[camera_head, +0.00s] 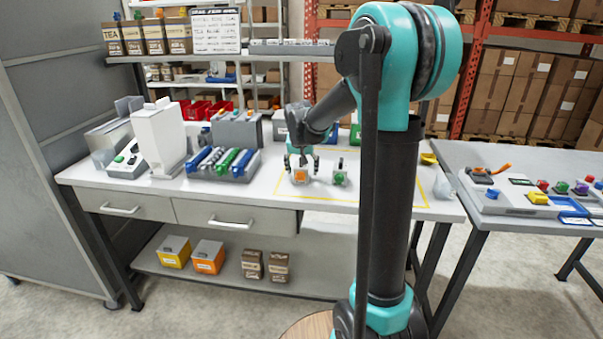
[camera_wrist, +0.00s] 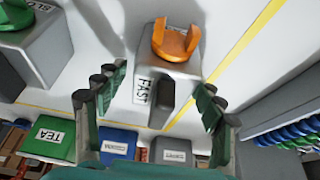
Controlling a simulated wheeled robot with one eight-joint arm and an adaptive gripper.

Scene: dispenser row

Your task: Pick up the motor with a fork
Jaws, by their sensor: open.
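The motor with a fork (camera_wrist: 179,73) is a grey block with an orange two-pronged fork on its front and a label reading FAST. In the head view the motor (camera_head: 300,176) stands on the table inside a yellow outline. My gripper (camera_head: 302,161) is directly over and behind it. In the wrist view my gripper (camera_wrist: 163,84) is open, with one finger on each side of the grey body and visible gaps. A second grey motor with a green top (camera_wrist: 35,45) stands to the left in the wrist view; it also shows right of the first in the head view (camera_head: 340,178).
A rack of blue and green cylinders (camera_head: 222,165) and a white dispenser (camera_head: 158,138) stand left on the table. Green (camera_wrist: 50,138), blue and grey labelled bins line the back. A second table (camera_head: 520,160) stands at right. The yellow-outlined area's front is clear.

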